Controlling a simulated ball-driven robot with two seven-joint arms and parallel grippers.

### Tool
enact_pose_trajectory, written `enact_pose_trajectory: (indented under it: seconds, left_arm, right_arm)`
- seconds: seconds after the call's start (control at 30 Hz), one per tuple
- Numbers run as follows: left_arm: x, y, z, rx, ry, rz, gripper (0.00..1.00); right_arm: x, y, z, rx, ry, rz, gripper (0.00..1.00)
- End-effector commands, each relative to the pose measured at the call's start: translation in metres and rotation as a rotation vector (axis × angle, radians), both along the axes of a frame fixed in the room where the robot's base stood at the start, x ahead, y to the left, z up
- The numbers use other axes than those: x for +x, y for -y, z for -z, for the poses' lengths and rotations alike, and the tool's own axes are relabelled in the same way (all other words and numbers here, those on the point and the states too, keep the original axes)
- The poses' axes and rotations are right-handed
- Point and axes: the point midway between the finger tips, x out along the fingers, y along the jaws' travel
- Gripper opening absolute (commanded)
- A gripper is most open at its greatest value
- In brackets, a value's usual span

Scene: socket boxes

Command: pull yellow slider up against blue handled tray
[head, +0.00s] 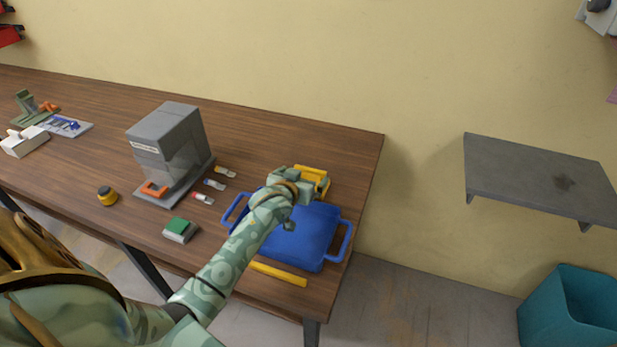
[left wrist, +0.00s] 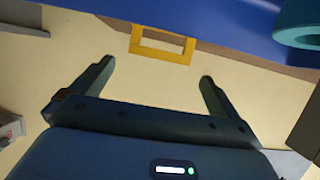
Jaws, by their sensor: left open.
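The blue handled tray (head: 305,240) lies on the table's right end, with a handle at each side and my left arm across its left part. A yellow piece, apparently the slider (head: 318,172), stands at the tray's back edge, partly hidden by my left gripper (head: 302,187). In the left wrist view, my left gripper (left wrist: 158,76) is open with nothing between its fingers. A yellow loop-shaped handle (left wrist: 160,57) shows beyond the fingertips, beside a blue surface (left wrist: 190,18). Contact cannot be made out. My right gripper is not in view.
A flat yellow bar (head: 278,273) lies along the tray's front. A green-topped block (head: 180,230), a grey machine (head: 168,145) and several small tagged items (head: 214,184) stand to the left. A yellow-and-black cylinder (head: 107,196) is farther left. The table's right edge is close.

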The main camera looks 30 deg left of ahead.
Motion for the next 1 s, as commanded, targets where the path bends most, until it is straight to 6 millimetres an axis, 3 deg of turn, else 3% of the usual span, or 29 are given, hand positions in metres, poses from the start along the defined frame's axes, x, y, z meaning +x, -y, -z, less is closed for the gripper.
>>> enact_pose_trajectory:
  seconds: [0.2, 0.6, 0.8, 1.0]
  left_arm:
    - [0.030, -0.007, 0.016, 0.001, -0.001, 0.000, 1.00]
    - [0.038, -0.009, 0.016, 0.001, -0.001, 0.000, 1.00]
    - [0.038, -0.009, 0.016, 0.001, -0.001, 0.000, 0.44]
    - [0.024, -0.005, 0.011, -0.002, -0.002, 0.001, 0.44]
  right_arm:
    - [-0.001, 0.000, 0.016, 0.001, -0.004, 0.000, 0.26]
    - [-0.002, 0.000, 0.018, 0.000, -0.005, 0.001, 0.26]
    - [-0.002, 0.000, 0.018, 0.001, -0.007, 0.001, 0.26]
    - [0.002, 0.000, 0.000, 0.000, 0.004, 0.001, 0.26]
